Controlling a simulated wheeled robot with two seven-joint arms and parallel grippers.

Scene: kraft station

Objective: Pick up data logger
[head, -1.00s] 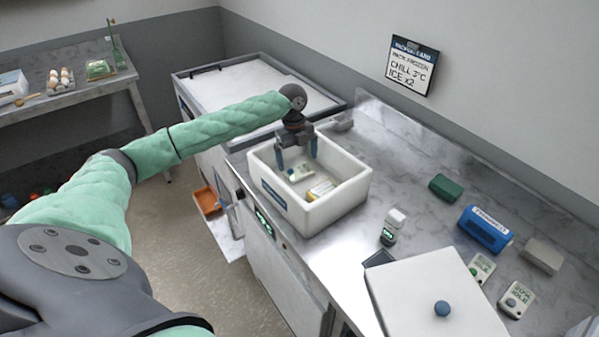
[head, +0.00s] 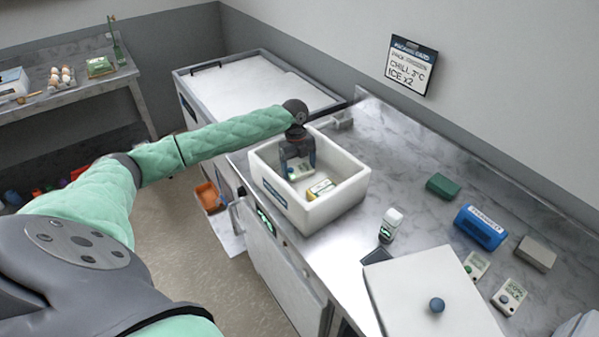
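My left gripper (head: 299,171) points down inside the white insulated box (head: 336,209) on the steel counter. Its two blue fingers are apart, on either side of a small white-and-green pack (head: 299,175) on the box floor. I cannot tell whether they touch it. A white-and-yellow pack (head: 320,189) lies beside it in the box. My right gripper is out of view.

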